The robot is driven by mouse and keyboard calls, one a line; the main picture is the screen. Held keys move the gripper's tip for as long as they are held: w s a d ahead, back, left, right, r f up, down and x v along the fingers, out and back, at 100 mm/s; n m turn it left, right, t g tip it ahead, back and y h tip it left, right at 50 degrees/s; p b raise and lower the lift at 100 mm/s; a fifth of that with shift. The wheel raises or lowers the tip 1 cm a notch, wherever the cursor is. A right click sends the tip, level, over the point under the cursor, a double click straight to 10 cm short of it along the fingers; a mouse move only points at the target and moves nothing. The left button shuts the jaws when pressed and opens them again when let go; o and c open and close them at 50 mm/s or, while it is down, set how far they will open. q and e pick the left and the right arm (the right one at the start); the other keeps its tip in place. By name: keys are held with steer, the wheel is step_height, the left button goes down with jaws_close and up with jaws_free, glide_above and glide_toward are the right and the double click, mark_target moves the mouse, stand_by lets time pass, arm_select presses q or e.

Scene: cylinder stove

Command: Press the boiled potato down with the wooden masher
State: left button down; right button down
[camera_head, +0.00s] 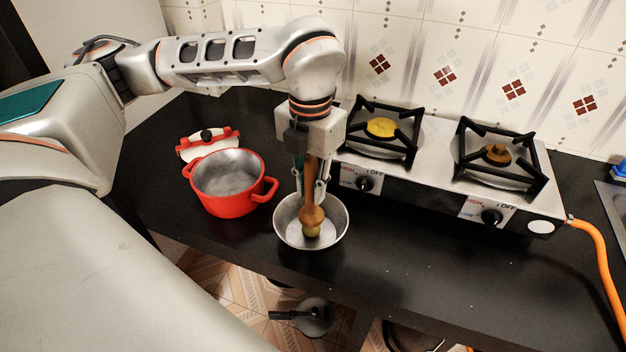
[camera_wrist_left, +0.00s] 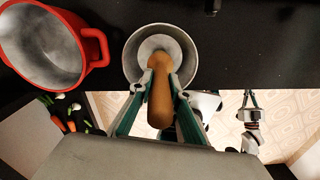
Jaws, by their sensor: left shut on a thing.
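The wooden masher (camera_head: 313,214) stands roughly upright, its round head down inside the metal bowl (camera_head: 338,236). The boiled potato (camera_head: 311,231) is a small yellowish lump in the bowl, directly under the masher head and seemingly touching it. My left gripper (camera_head: 311,192) is shut on the masher's handle above the bowl. In the left wrist view the masher (camera_wrist_left: 160,100) runs between the fingers into the bowl (camera_wrist_left: 190,60), and the potato is hidden. Parts that look like my right gripper (camera_wrist_left: 250,104) show low at the right of the wrist view, too small to read.
A red pot (camera_head: 230,203) stands left of the bowl, with its red-rimmed lid (camera_head: 207,146) behind it. The two-burner stove (camera_head: 415,190) is to the right, with an orange hose (camera_head: 599,262). The black counter (camera_head: 420,265) is clear in front of the stove.

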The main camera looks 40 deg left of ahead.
mark_target(311, 202)
arm_select(q)
steer(key=shift+f, duration=0.65)
arm_select(e)
steer(key=shift+w+d+r, duration=0.1)
steer(key=shift+w+d, duration=0.1)
steer(key=shift+w, duration=0.2)
arm_select(q)
steer(key=shift+f+b, duration=0.1)
steer(key=shift+b, duration=0.2)
steer(key=shift+f, duration=0.25)
arm_select(e)
steer(key=shift+s+a+f, duration=0.1)
steer(key=shift+s+f, duration=0.15)
steer(key=shift+f, duration=0.3)
arm_select(q)
steer(key=shift+f, duration=0.3)
arm_select(e)
steer(key=shift+f, duration=0.1)
arm_select(q)
steer(key=shift+f+b, duration=0.3)
steer(key=shift+b, duration=0.05)
steer(key=shift+f+p, duration=0.3)
steer(key=shift+f, duration=0.25)
arm_select(e)
steer(key=shift+r, duration=0.35)
